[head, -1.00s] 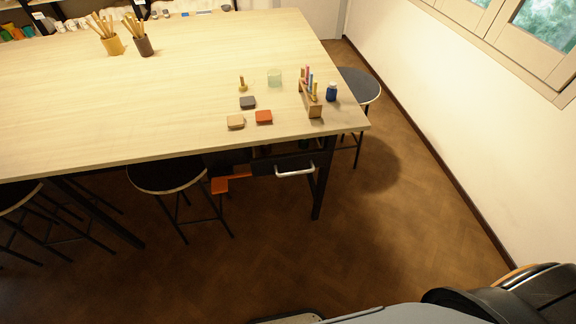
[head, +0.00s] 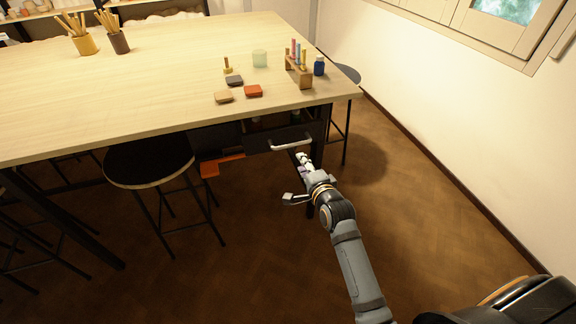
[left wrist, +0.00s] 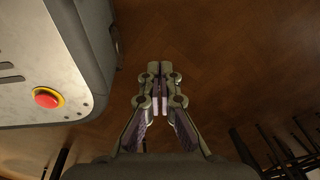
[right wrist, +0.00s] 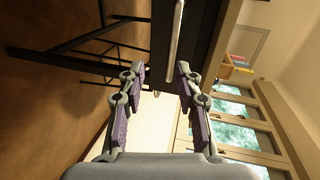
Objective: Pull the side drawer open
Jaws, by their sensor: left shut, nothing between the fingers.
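The side drawer (head: 262,141) has a dark front under the right end of the table and looks closed. Its pale bar handle (head: 291,145) runs along the front. My right gripper (head: 302,157) is just below and in front of the handle, with its fingers apart. In the right wrist view the handle (right wrist: 176,45) lies ahead of the open right gripper (right wrist: 160,72), nearer the right-hand finger. I see nothing between those fingers. My left gripper (left wrist: 157,70) shows only in the left wrist view, shut and empty above the brown floor.
The floor in front is clear.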

